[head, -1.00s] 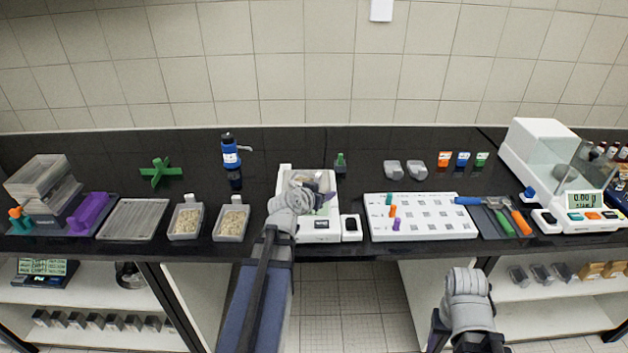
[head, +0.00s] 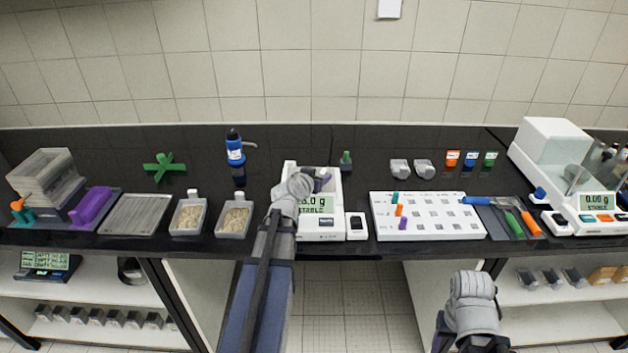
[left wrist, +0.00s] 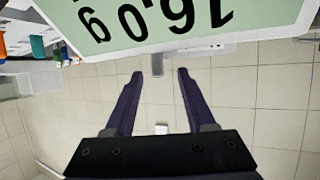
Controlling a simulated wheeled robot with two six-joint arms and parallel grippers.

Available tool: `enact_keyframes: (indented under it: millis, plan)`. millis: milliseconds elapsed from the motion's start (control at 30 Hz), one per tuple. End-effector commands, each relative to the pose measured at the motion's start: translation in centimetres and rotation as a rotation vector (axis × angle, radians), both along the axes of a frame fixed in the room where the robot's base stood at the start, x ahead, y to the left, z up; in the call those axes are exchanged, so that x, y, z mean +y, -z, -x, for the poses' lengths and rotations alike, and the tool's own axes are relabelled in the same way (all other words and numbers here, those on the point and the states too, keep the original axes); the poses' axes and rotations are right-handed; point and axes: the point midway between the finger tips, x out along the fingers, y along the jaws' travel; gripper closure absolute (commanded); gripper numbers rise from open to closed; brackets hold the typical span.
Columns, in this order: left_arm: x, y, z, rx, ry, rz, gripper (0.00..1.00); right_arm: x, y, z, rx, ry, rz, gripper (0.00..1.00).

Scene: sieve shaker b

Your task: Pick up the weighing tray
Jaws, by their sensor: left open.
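The balance (head: 320,230) stands in the middle of the bench, its display reading about 16.0 g and STABLE. I take a grey piece on top of it to be the weighing tray, mostly hidden behind my left wrist in the head view. My left gripper (head: 322,179) is over the balance's weighing area, its dark purple fingers partly hidden. In the left wrist view the left gripper (left wrist: 160,73) is open with nothing held between its fingers. A small grey part (left wrist: 157,62) lies just beyond the fingertips. My right wrist is low at the right; its fingers do not show.
Two grey containers of beige grains (head: 187,217) (head: 234,220) stand left of the balance. A white holed rack (head: 440,232) with coloured pegs is at its right. A blue bottle (head: 235,150) and a green cross piece (head: 165,167) stand behind. A second balance (head: 552,150) is far right.

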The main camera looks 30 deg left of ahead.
Motion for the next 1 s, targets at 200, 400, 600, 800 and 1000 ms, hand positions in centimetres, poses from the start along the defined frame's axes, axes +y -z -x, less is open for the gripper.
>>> enact_keyframes:
  millis: [200,400,600,800,1000]
  plan:
    - [0.3,1.3,-3.2,0.000,0.001,-0.001,0.45,0.0,1.4,0.0,0.000,0.000,0.000,0.41]
    - [0.3,1.3,-3.3,0.000,0.000,-0.001,0.45,0.0,1.3,0.0,0.000,0.000,0.000,0.41]
    - [0.3,1.3,-3.3,0.000,0.000,-0.001,0.61,0.0,1.3,0.0,0.000,0.000,0.000,0.41]
    - [0.3,1.3,-3.3,0.000,0.000,-0.001,0.83,0.0,1.3,0.0,0.000,0.000,0.000,0.41]
    - [0.3,1.3,-3.3,0.000,0.000,-0.001,1.00,0.0,1.3,0.0,0.000,0.000,0.000,0.41]
